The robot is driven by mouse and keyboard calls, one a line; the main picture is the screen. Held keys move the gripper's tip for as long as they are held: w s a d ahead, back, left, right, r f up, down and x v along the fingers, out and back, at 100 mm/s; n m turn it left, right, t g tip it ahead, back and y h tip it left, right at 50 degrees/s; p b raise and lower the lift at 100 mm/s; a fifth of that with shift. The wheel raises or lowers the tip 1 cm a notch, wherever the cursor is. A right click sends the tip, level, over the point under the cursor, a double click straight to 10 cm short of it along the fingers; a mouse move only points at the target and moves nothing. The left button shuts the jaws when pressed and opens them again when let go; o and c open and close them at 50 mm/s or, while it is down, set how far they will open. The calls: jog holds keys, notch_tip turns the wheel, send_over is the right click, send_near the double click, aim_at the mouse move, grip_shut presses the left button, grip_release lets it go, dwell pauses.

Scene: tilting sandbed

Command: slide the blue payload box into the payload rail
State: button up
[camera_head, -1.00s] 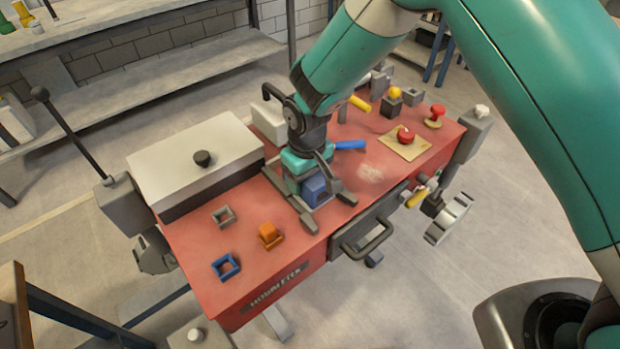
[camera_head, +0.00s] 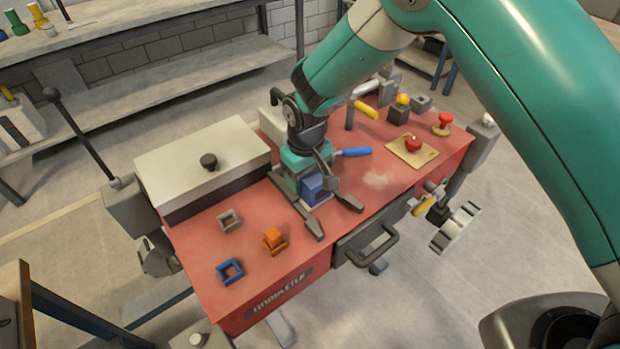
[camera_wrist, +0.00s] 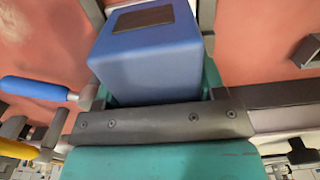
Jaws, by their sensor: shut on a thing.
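My gripper (camera_head: 336,212) is shut on the box, under the teal wrist. Dark grey bars flank the box in the head view and reach toward the bench's front edge. I cannot tell which of these are my fingers and which may be the payload rail. The box's underside and rear are hidden.
A white-lidded box (camera_head: 205,155) stands close at the left. An orange block (camera_head: 274,240) and a blue square frame (camera_head: 230,270) lie near the front left.

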jog(key=shift+w+a, duration=0.2)
jog(key=shift+w, duration=0.15)
dwell(0.3)
jog(key=shift+w+a, duration=0.4)
jog(key=shift+w, duration=0.15)
jog(key=o, duration=1.4)
jog(key=shift+r+p, duration=2.5)
jog(key=shift+r, duration=1.55)
